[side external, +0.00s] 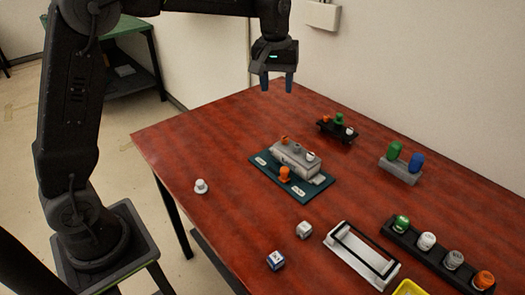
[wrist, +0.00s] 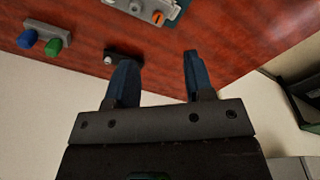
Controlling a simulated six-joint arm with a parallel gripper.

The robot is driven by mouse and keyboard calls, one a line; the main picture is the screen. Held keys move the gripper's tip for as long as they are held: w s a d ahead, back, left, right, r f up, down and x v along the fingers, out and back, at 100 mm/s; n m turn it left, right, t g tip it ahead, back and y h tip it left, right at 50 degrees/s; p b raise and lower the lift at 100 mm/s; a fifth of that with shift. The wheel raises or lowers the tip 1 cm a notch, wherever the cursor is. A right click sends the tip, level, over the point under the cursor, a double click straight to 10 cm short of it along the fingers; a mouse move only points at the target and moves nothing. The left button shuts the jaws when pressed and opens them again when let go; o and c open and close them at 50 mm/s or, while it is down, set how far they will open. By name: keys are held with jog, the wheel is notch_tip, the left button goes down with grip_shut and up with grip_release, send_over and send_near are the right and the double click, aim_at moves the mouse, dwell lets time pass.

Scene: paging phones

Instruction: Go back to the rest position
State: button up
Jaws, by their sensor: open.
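My gripper (side external: 276,82) hangs in the air above the back left part of the red table (side external: 190,142), with its two blue fingers apart and nothing between them. In the wrist view its fingers (wrist: 157,80) are also apart and empty. A grey block with small pegs (side external: 297,158) sits on a dark teal base (side external: 306,192), with an orange piece (side external: 285,174) at its front. These stand below and in front of my gripper, not touching it.
A black holder (side external: 337,131) and a grey holder with green and blue pieces (side external: 401,170) stand at the back. A white piece (side external: 201,186), two cubes (side external: 304,229) (side external: 276,260), a white frame (side external: 362,255), a black rack (side external: 430,254) and a yellow container (side external: 409,288) are nearer. The wall is close behind.

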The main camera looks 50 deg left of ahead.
jog(key=s+d+r+m+t, duration=0.1)
jog(key=s+r+m, duration=0.1)
jog(key=s, duration=0.6)
jog(key=s+d+r+m+t, duration=0.2)
jog(key=s, duration=0.6)
jog(key=s+f+m+t, duration=0.1)
jog(key=s+f+m, duration=0.2)
jog(key=s, duration=0.8)
jog(key=shift+d+f+t, duration=0.25)
jog(key=shift+f+t, duration=0.05)
jog(key=shift+f, duration=0.4)
jog(key=shift+r, duration=0.1)
